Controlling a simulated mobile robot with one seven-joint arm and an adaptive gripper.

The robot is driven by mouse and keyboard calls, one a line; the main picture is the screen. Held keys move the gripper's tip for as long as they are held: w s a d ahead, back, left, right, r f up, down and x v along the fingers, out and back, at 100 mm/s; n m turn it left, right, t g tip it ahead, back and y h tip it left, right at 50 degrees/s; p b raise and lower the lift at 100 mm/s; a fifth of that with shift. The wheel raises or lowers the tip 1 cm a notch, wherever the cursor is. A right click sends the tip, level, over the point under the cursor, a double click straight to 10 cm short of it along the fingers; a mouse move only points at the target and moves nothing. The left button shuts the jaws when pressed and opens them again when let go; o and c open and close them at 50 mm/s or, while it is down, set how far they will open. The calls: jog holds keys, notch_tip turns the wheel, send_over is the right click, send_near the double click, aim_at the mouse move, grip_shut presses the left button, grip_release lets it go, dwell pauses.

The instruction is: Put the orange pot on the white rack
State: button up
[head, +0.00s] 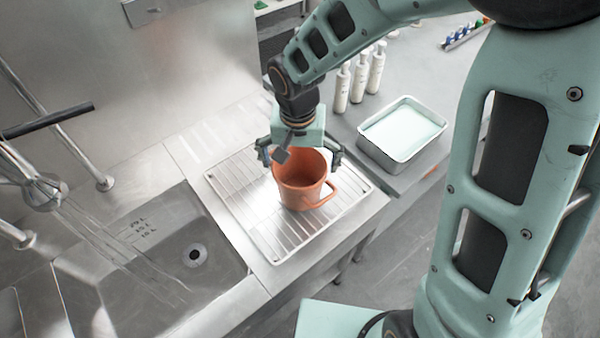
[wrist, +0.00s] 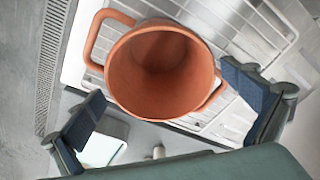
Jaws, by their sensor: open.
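The orange pot (head: 301,181) stands upright on the white rack (head: 245,222) in the head view, its handle toward the lower right. In the wrist view the pot (wrist: 160,75) is seen from above, empty, with the rack's bars (wrist: 240,110) beneath and beside it. My gripper (head: 300,157) is just above and behind the pot, fingers spread to either side of its rim. In the wrist view the fingers of my gripper (wrist: 168,112) are wide apart with nothing between the pads, and the pot lies just beyond them.
A sink basin (head: 150,250) with a faucet lies left of the rack. A metal tray (head: 402,132) and several white bottles (head: 359,78) stand on the counter to the right and behind. The counter's front edge is close to the rack's right side.

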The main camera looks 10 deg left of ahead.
jog(key=shift+s+r, duration=0.15)
jog(key=shift+r, duration=1)
jog(key=shift+s+r, duration=0.15)
jog(key=shift+r, duration=1)
